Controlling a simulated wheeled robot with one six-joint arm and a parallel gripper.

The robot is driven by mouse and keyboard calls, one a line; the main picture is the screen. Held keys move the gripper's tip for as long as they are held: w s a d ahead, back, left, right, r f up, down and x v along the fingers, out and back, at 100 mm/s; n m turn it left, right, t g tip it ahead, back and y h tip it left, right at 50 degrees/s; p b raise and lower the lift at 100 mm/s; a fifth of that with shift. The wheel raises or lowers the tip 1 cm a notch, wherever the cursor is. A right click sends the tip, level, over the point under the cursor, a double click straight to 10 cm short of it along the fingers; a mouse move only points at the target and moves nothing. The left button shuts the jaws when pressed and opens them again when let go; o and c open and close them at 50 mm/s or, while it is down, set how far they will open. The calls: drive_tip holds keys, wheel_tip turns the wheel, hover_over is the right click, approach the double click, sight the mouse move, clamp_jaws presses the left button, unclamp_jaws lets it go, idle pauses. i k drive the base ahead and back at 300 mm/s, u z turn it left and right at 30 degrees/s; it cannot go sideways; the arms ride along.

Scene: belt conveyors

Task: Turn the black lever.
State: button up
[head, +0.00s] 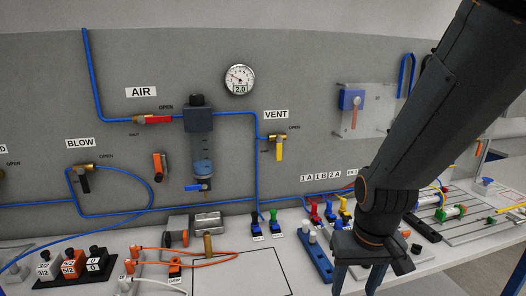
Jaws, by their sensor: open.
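The black lever (84,183) hangs down from a brass valve (84,167) under the BLOW sign on the grey panel, at the left of the head view. An OPEN label is to the right of this valve. My gripper (358,280) is at the bottom, right of centre, with its blue fingers apart and pointing down. It is far to the right of the black lever and touches nothing that I can see. The lower ends of the fingers are cut off by the frame edge.
A red lever (155,120) lies level under the AIR sign. A yellow lever (279,152) hangs down at the VENT valve. Blue tubing (150,185) loops beside the black lever.

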sight(81, 170)
drive_tip(key=u, duration=1.65)
